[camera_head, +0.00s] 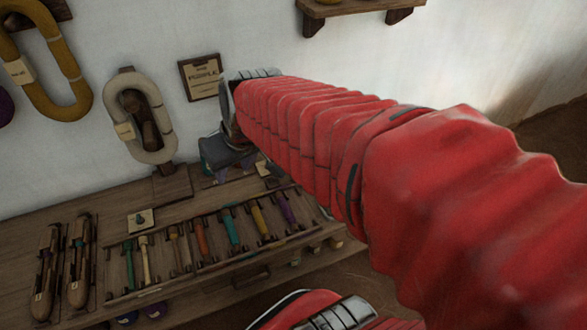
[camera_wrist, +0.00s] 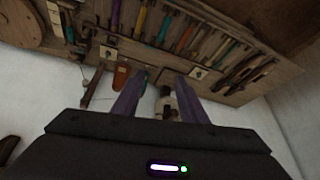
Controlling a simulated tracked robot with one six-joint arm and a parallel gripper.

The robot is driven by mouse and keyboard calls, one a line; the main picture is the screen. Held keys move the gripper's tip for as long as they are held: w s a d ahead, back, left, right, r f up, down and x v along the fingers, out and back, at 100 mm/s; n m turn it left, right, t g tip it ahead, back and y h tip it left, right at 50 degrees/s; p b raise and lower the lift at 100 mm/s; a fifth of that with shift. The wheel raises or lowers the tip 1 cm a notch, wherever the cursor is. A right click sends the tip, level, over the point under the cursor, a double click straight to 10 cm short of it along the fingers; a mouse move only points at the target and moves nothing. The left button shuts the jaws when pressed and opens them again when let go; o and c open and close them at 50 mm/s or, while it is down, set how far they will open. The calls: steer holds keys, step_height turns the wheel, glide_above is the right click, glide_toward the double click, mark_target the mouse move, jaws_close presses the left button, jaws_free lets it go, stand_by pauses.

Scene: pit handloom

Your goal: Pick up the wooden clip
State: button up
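My gripper (camera_wrist: 161,76) shows in the wrist view with two purple fingers standing apart and nothing visibly held between them. Beyond the fingers is the edge of a wooden rack board. A small orange-brown wooden piece (camera_wrist: 121,77) hangs at that edge, just left of the left finger; it may be the wooden clip, but I cannot tell for certain. A pale and brown object (camera_wrist: 166,101) shows between the fingers, partly hidden by my gripper. In the head view my gripper's end (camera_head: 224,152) is over the back of the bench, partly hidden by my red arm.
Yarn hanks (camera_head: 157,155) and a sign (camera_head: 203,77) hang on the white wall. A shelf (camera_head: 350,9) juts out above.

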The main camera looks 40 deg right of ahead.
steer(key=w+d+f+m, duration=0.1)
steer(key=w+d+f, duration=0.4)
steer(key=d, duration=0.3)
steer(key=w+d+f, duration=0.4)
steer(key=w+d, duration=0.1)
steer(key=d, duration=0.2)
steer(key=d+f+m+g+h, duration=0.1)
steer(key=d+f, duration=1.2)
steer(key=d, duration=0.2)
steer(key=shift+w+d+m, duration=0.2)
steer(key=shift+d+m, duration=0.15)
steer(key=shift+m, duration=0.05)
steer(key=shift+f, duration=0.15)
steer(key=shift+x, duration=4.25)
steer(key=shift+w, duration=0.1)
steer(key=shift+x, duration=2.5)
